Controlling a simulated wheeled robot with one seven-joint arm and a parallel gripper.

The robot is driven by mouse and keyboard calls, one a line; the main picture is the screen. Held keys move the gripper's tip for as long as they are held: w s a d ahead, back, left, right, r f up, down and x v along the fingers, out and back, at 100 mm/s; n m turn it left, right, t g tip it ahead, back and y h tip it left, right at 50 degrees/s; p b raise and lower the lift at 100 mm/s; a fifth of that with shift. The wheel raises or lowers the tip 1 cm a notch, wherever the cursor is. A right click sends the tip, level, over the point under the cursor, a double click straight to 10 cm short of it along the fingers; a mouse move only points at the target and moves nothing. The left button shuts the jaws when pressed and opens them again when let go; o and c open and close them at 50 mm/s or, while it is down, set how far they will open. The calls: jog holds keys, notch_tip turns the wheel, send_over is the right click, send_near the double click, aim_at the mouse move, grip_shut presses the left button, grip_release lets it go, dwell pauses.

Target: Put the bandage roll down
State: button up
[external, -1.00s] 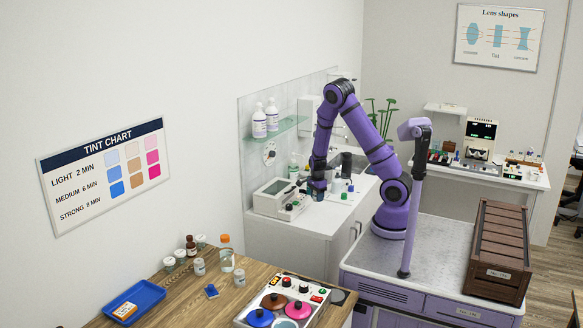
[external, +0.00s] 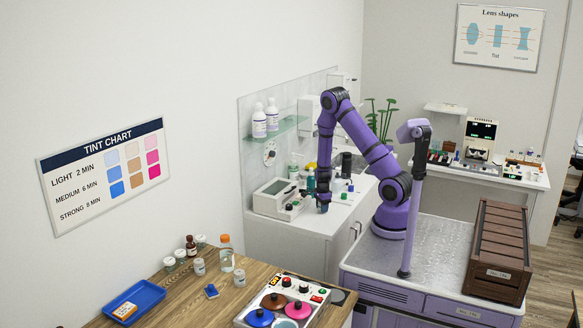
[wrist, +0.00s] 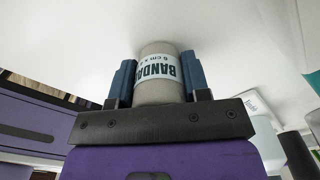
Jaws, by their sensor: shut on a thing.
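The bandage roll (wrist: 158,92) is a pale cylinder with a white label and dark print. It sits between the two blue-grey fingers of my gripper (wrist: 156,78), which is shut on it in the wrist view. In the external view my gripper (external: 323,204) points down low over the front part of the white counter (external: 342,217). The roll is too small and covered to make out there. I cannot tell whether its end touches the counter.
A white device (external: 275,198) stands just left of my gripper. Several bottles and jars stand behind it, among them a teal bottle (external: 310,181). The counter's front edge is close by. In the wrist view the white surface beyond the roll is clear.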

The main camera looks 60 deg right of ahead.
jog(key=shift+f, duration=0.1)
jog(key=o, duration=0.9)
notch_tip(320, 180, up, 12)
jog(key=shift+a+r, duration=0.1)
jog(key=shift+r, duration=0.15)
jog(key=s+a+r+n+t+y, duration=0.1)
jog(key=s+a+r+n, duration=0.1)
jog(key=a+r+n, duration=0.35)
jog(key=s+a+r+n+t, duration=0.1)
jog(key=s+a+r+n, duration=0.15)
jog(key=r, duration=0.55)
jog(key=s+a+r+n+t+y, duration=0.1)
jog(key=a+r+n, duration=0.2)
jog(key=r+n, duration=0.25)
jog(key=s+a+r+n+t+h, duration=0.1)
jog(key=s+a+r+n, duration=0.1)
jog(key=s+r+n, duration=0.3)
jog(key=s+a+r+n+t+h, duration=0.1)
jog(key=s+a+r+n, duration=0.1)
jog(key=s+r+n, duration=0.4)
jog(key=s+n, duration=0.1)
jog(key=s, duration=0.3)
jog(key=shift+s+a+r, duration=0.15)
jog(key=shift+a, duration=0.1)
